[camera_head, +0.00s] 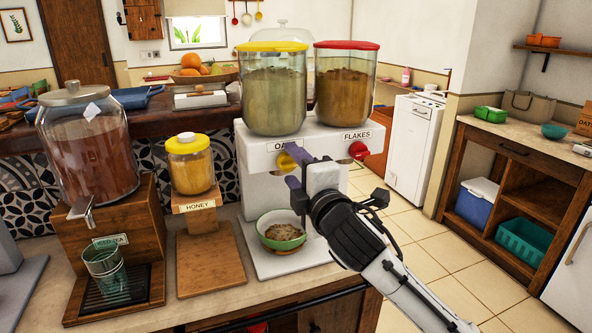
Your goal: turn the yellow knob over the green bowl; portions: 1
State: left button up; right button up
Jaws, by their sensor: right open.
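The cereal dispenser has a yellow knob (286,162) on the left under the oats container (273,95), which has a yellow lid. My right gripper (294,172) comes in from the lower right. It is open, with its purple fingers at the yellow knob and partly covering it; I cannot tell whether they touch it. The green bowl (281,244) stands upright on the white dispenser base below the knob, with brownish flaky food in it. My left gripper is not in view.
A red knob (358,150) sits to the right under the flakes container (343,85). To the left stand a honey jar (190,165) on a wooden stand and an iced tea dispenser (88,150) with a glass (104,270). Open floor lies to the right of the counter.

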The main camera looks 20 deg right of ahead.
jog(key=s+b, duration=0.1)
jog(key=s, duration=0.9)
jog(key=shift+s+d, duration=0.15)
jog(key=shift+d, duration=0.05)
dwell(0.4)
jog(key=s+a+f+m+g+y, duration=0.1)
jog(key=s+f+m+g, duration=0.25)
jog(key=f, duration=1.15)
jog(key=s+a+f+m+g+y, duration=0.15)
jog(key=s+f+m, duration=0.3)
jog(key=f, duration=0.95)
jog(key=s+f+m+g, duration=0.4)
jog(key=s+f+m, duration=0.4)
jog(key=s+f, duration=0.9)
jog(key=shift+s+f+h, duration=0.2)
jog(key=shift+f+h, duration=0.15)
jog(key=shift+f, duration=0.35)
